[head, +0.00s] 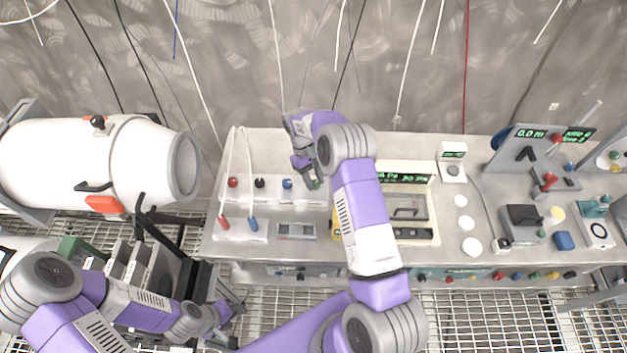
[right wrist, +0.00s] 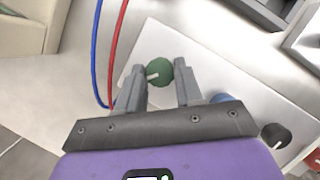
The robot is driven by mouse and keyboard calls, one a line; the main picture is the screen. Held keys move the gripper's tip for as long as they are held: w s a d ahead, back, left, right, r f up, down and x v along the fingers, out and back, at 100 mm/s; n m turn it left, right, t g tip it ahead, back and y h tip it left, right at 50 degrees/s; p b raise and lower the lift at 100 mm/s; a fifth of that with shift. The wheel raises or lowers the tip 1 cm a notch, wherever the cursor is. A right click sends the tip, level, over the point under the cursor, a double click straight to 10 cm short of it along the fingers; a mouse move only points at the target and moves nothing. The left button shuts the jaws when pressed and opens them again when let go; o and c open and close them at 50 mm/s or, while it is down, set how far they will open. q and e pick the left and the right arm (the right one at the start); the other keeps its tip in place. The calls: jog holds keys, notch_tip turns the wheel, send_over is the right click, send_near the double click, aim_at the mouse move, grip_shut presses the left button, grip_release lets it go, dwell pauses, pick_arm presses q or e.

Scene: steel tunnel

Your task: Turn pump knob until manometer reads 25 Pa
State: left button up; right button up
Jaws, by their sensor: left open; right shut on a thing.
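A round green knob (right wrist: 159,71) with a white pointer mark sits on a pale panel in the right wrist view. Its edge also shows in the head view (head: 317,184). My right gripper (right wrist: 168,80) has one finger on each side of the knob and is shut on it; it points down at the bench in the head view (head: 311,178). My left gripper (head: 236,306) is open, low and in front of the bench. A green-lit display (head: 405,178) is partly hidden by my right arm. I cannot tell which display is the manometer, and no pressure value is readable.
The steel bench (head: 320,150) carries several instruments. Red, black and blue knobs (head: 259,183) stand left of my right gripper. A small display box (head: 453,150) and a "0.0" display (head: 530,133) stand to the right. A white tank (head: 90,165) is at the left.

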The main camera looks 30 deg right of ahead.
jog(key=shift+m, duration=0.7)
jog(key=shift+y, duration=0.3)
jog(key=o, duration=1)
jog(key=shift+o, duration=0.2)
jog(key=v, duration=0.7)
jog(key=shift+r, duration=0.3)
jog(key=shift+w, duration=0.15)
